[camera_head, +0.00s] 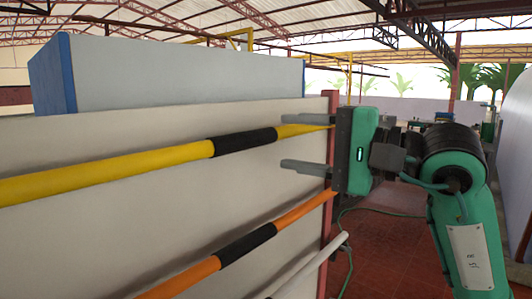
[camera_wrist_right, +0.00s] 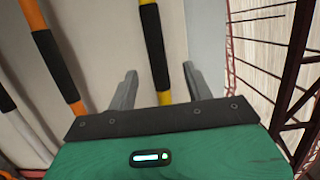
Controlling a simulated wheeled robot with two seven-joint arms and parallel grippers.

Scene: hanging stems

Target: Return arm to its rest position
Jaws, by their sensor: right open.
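My right gripper (camera_head: 284,141) is open and empty, its two grey fingers pointing left toward the white panel in the head view. In the right wrist view, the open fingers (camera_wrist_right: 160,72) frame a yellow stem (camera_wrist_right: 152,30) with a black band. My right arm (camera_head: 465,215) comes in from the lower right. My left gripper is not in view.
An orange stem (camera_head: 285,219) with a black band runs below the yellow one, and a white stem (camera_head: 305,268) below that. The white panel (camera_head: 60,237) fills the left. A red post (camera_head: 328,225) stands close behind the gripper. Red floor (camera_head: 385,250) is visible beside my arm.

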